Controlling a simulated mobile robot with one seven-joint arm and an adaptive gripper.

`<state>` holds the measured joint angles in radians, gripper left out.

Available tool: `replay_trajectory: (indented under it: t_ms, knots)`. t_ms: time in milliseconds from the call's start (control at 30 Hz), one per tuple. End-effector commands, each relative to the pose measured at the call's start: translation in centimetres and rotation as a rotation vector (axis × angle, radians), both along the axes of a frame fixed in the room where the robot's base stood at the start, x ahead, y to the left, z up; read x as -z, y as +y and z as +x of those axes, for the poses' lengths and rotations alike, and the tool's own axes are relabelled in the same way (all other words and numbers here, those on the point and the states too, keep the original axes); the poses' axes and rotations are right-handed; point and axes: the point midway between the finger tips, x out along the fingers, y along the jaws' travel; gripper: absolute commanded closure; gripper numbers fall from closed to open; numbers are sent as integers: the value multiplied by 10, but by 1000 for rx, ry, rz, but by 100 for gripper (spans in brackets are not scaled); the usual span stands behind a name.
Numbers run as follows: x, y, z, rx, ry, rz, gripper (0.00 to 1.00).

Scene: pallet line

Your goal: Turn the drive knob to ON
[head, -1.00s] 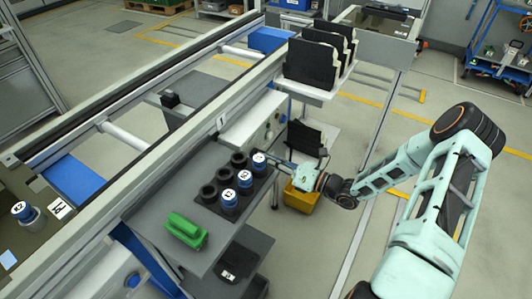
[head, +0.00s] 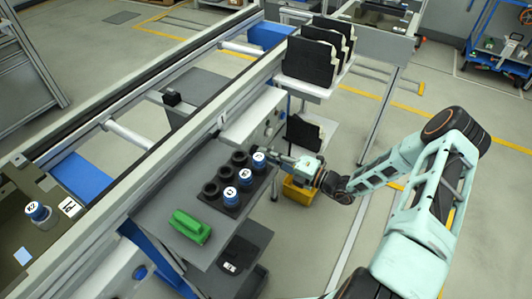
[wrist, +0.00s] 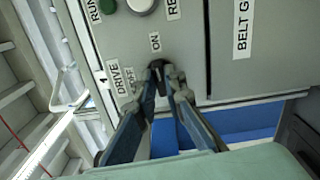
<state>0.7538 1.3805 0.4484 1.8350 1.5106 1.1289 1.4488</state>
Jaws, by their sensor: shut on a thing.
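The drive knob (wrist: 157,64) is small and black on the grey control panel (wrist: 180,38) in the wrist view. The ON label (wrist: 154,42) is just above it, with OFF and DRIVE to its left. My gripper (wrist: 160,80) is shut on the knob, one fingertip on each side. The fingers cover much of the knob, so its exact pointing direction is hard to tell. In the head view my gripper (head: 285,158) reaches the panel side of the line; the knob cannot be made out there.
A green button and a pale round button (wrist: 140,5) are above the knob. In the head view, several dark cups, some with blue-and-white lids, stand beside a green object (head: 190,227) on the grey shelf. A yellow bin (head: 299,192) is below my gripper.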

Motion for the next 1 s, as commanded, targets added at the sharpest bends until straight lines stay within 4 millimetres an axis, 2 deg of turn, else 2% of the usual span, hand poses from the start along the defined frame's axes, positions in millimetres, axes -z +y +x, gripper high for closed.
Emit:
replay_trajectory:
  t_ms: [300,800,833,967,1000]
  knots:
    - [2,0,-1,-2,87,54,100]
    - [2,0,-1,-2,100,63,100]
    - [2,0,-1,-2,100,63,87]
    - [2,0,-1,-1,99,63,72]
    - [1,0,-1,-1,98,62,72]
